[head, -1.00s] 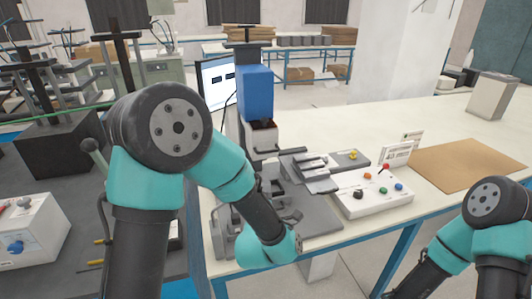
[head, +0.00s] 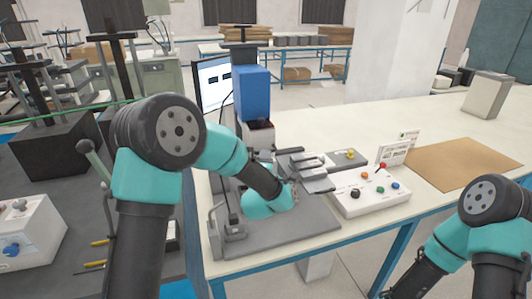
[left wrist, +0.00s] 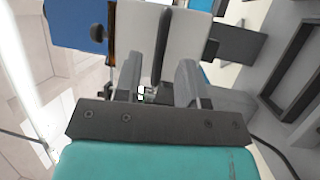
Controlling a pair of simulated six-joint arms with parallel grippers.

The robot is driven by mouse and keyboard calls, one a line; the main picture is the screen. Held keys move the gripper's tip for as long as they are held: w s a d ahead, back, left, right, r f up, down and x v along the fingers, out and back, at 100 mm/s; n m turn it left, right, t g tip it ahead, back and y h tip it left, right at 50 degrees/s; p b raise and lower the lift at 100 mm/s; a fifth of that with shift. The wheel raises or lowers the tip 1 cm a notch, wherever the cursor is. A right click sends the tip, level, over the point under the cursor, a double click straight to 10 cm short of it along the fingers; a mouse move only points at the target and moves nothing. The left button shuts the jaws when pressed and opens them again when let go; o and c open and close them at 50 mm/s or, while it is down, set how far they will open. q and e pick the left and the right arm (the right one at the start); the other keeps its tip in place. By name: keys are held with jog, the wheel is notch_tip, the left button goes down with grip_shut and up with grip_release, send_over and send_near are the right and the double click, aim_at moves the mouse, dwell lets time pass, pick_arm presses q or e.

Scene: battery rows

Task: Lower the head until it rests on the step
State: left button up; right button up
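The blue head (head: 252,92) stands upright on the bench machine, with a pale and dark lower part under it. A blue block, apparently the same head, shows at the upper left of the left wrist view (left wrist: 72,22). My left gripper (left wrist: 158,78) has its two grey fingers apart, with a dark bar (left wrist: 161,42) seen between or just beyond them; contact cannot be told. In the head view my left gripper (head: 296,192) is low in front of the machine, partly hidden by my wrist. The step cannot be made out. My right gripper is out of view.
A grey base plate (head: 280,240) lies under my left wrist. A white control box with coloured knobs (head: 370,199) and a grey fixture (head: 306,168) stand to the right. A brown mat (head: 462,164) lies farther right.

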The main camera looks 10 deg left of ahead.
pick_arm(q)
jog(key=shift+w+a+r, duration=0.1)
jog(key=shift+w+r, duration=0.05)
jog(key=shift+w, duration=0.85)
jog(key=shift+w+a+r, duration=0.1)
jog(key=shift+w+r, duration=0.05)
jog(key=shift+w, duration=0.8)
jog(key=shift+c, duration=0.3)
grip_shut()
